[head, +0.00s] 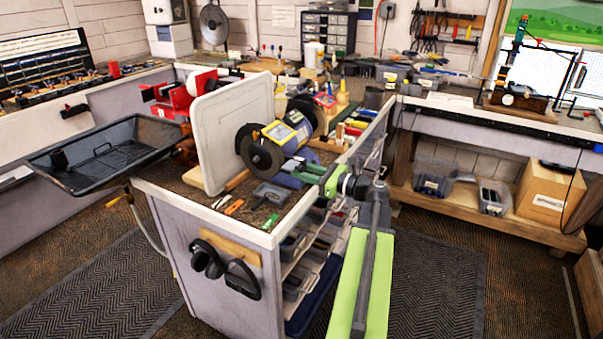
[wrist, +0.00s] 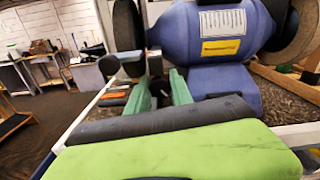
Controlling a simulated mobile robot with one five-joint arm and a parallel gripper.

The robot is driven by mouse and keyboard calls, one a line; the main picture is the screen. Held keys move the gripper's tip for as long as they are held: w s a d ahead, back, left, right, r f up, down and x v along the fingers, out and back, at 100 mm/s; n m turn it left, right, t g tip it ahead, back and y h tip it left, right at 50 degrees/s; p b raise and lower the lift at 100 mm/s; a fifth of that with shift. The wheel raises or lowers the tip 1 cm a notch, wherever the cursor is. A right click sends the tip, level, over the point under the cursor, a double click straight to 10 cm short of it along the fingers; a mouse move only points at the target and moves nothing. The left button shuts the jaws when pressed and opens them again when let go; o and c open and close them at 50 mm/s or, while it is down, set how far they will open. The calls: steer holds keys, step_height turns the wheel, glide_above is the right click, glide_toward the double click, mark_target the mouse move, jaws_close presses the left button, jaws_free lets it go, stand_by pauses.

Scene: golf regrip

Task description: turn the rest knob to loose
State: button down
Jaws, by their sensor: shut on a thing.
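The blue bench grinder (head: 291,128) stands on the bench, with a dark wheel (head: 262,158) at its near end. My gripper (head: 294,165) reaches in from the right, low beside this wheel. In the wrist view its two green fingers (wrist: 160,80) point at the near wheel (wrist: 127,36) and are closed around a small dark part, the rest knob (wrist: 154,64). The fingers hide most of the knob, and I cannot read its turn angle. The grinder's blue body (wrist: 210,35) is just to the right of the fingers.
A white upright board (head: 230,125) stands left of the grinder. Small tools, including an orange-handled one (head: 234,207), lie on the near bench corner. A black tray (head: 105,150) sits at left. Open floor lies right of the bench.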

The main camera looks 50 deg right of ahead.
steer(key=c, duration=1.1)
jaws_free()
steer(key=shift+c, duration=0.2)
steer(key=v, duration=1.7)
steer(key=shift+s, duration=0.25)
